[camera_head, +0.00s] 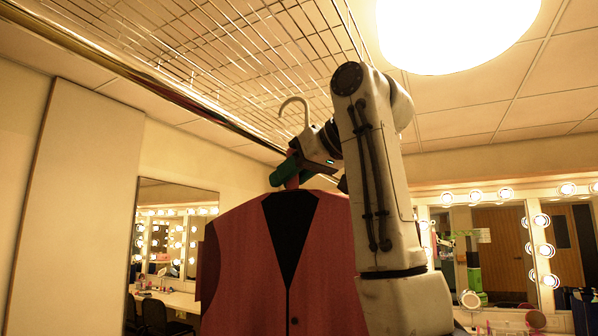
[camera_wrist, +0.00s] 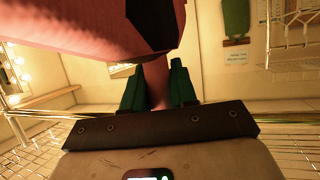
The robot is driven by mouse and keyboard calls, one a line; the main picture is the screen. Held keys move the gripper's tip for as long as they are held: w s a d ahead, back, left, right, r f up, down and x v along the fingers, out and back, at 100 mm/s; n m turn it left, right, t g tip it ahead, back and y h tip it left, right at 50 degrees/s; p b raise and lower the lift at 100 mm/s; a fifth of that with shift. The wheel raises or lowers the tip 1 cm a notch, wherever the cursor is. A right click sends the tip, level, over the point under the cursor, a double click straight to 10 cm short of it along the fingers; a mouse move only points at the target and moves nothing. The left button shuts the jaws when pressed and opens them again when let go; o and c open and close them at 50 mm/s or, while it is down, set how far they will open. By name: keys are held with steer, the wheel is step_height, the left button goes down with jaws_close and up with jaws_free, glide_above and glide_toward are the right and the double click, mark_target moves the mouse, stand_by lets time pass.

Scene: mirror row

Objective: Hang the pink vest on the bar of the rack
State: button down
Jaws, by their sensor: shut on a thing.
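The pink vest (camera_head: 242,262) hangs on a hanger in the head view, with a dark V-shaped neck opening. The hanger's pale hook (camera_head: 294,112) sticks up above my gripper, its curve open and apart from the bar. My gripper (camera_head: 289,172) has green fingers, shut on the hanger's neck just below the hook. In the wrist view the green fingers (camera_wrist: 158,88) stand either side of the pink neck, with the vest (camera_wrist: 85,30) beyond. The rack's shiny bar (camera_head: 150,85) runs diagonally from upper left towards the middle, left of the hook. My arm covers the vest's right side.
A wire grid shelf (camera_head: 225,50) spreads beside the bar, above and behind the hook. A tall plain panel (camera_head: 80,200) stands at the left. Lit mirrors (camera_head: 495,245) and a dressing counter (camera_head: 175,299) are farther back.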

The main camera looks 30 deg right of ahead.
steer(key=shift+w+a+r+p, duration=0.1)
steer(key=shift+w+a+p, duration=0.7)
steer(key=shift+w, duration=0.4)
steer(key=shift+w+a+f+p, duration=0.1)
steer(key=shift+w+a+p, duration=0.55)
steer(key=shift+w+a, duration=0.5)
steer(key=shift+w+a+r+p, duration=0.1)
steer(key=shift+w+a+p, duration=0.65)
steer(key=shift+w, duration=0.55)
steer(key=shift+w+a+f+b, duration=0.15)
steer(key=shift+f+b, duration=0.15)
steer(key=shift+f, duration=0.1)
steer(key=shift+f+b, duration=0.85)
steer(key=shift+f, duration=0.55)
steer(key=c, duration=0.8)
jaws_free()
steer(key=shift+o, duration=0.2)
steer(key=shift+f, duration=0.1)
steer(key=o, duration=0.5)
